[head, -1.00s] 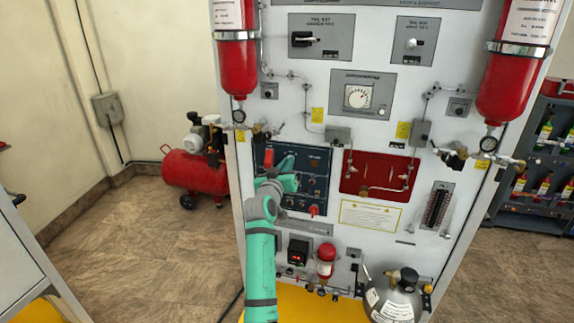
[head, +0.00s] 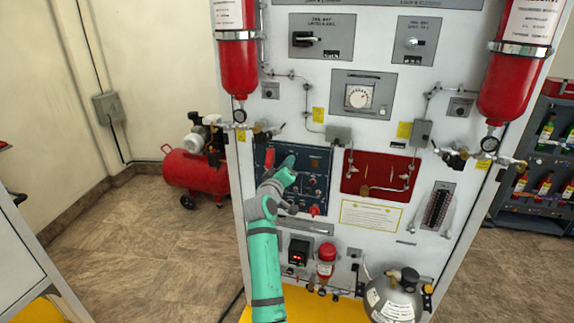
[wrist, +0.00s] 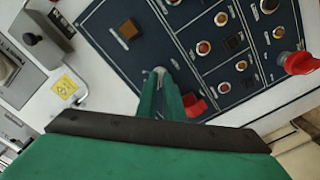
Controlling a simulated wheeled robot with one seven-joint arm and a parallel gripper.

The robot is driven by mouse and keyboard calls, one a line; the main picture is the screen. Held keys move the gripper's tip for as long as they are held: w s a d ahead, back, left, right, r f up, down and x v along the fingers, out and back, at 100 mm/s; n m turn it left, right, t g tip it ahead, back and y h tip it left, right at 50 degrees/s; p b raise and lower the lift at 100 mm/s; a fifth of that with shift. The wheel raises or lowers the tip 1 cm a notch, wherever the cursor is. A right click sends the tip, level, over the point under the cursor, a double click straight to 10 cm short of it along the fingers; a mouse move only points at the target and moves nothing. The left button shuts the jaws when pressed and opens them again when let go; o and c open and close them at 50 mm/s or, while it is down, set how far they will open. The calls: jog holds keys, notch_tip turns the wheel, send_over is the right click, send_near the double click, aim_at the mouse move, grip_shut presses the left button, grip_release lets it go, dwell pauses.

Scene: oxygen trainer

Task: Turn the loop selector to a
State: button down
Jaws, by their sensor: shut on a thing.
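A dark blue control panel (head: 320,163) with knobs, buttons and lamps is set in the white trainer face. My gripper (head: 290,161) is at its upper left part. In the wrist view my green fingers (wrist: 160,78) are shut on a small knob against the panel, apparently the loop selector; only a pale bit shows at the fingertips. The fingers hide its pointer, and its label cannot be read. A red knob (wrist: 195,106) shows just right of the fingers, partly covered. A larger red knob (wrist: 298,62) stands out at the right of the wrist view.
A brown square lamp or button (wrist: 129,29) and several small lamps surround the fingers. A red recessed panel (head: 350,180) with pipes is to the right. Red cylinders (head: 236,70) hang at the upper sides. A red compressor (head: 193,172) stands on the floor at left.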

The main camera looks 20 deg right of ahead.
jog(key=c, duration=1.9)
grip_release()
jog(key=shift+s+a, duration=0.1)
jog(key=v, duration=1)
jog(key=shift+s+a, duration=0.2)
jog(key=shift+a, duration=0.05)
jog(key=shift+f, duration=0.1)
